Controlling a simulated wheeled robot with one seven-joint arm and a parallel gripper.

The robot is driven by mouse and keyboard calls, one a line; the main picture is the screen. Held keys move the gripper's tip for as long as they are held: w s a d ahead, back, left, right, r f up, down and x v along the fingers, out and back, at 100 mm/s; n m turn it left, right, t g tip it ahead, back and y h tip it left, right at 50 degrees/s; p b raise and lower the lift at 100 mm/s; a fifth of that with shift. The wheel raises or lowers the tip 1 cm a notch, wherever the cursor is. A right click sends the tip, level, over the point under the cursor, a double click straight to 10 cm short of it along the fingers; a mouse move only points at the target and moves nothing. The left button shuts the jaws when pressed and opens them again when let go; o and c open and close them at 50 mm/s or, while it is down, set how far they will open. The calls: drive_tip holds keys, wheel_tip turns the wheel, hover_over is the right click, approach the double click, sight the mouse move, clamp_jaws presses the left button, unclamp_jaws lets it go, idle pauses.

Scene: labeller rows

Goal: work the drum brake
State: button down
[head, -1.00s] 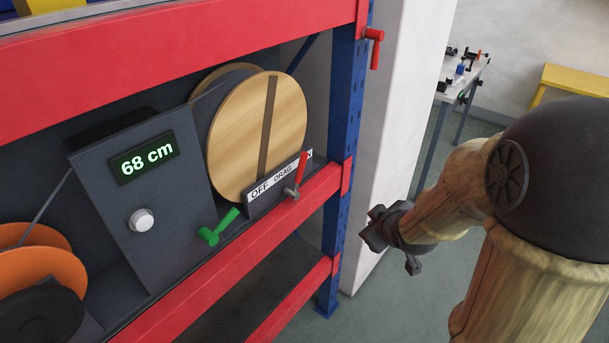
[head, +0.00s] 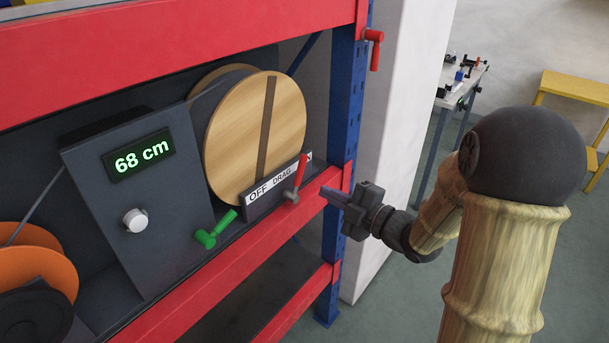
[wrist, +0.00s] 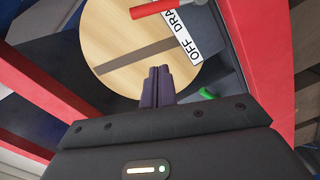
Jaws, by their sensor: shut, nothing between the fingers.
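The wooden drum (head: 245,135) stands upright on the rack shelf, a dark stripe across its face. At its foot is a white label strip (head: 258,194) reading OFF, DRAG and a last word partly hidden by the red brake lever (head: 300,174). The lever points up, tilted slightly right, by the label's right end. My gripper (head: 326,194) is shut and empty, just right of the lever and apart from it, near the red shelf beam. In the wrist view the closed fingers (wrist: 157,82) show before the drum (wrist: 130,40); the red lever (wrist: 154,7) is at the top edge.
A grey box (head: 140,195) with a 68 cm display and white knob stands left of the drum. A green handle (head: 214,231) is between them. An orange reel (head: 35,275) is far left. A blue rack post (head: 345,110) and red beam (head: 230,248) border the shelf opening.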

sight(296, 176)
drive_tip(key=w+a+f+p, duration=0.1)
drive_tip(key=w+a+p, duration=0.3)
drive_tip(key=w, duration=0.6)
drive_tip(key=shift+a+f+p, duration=0.4)
drive_tip(key=shift+a, duration=0.6)
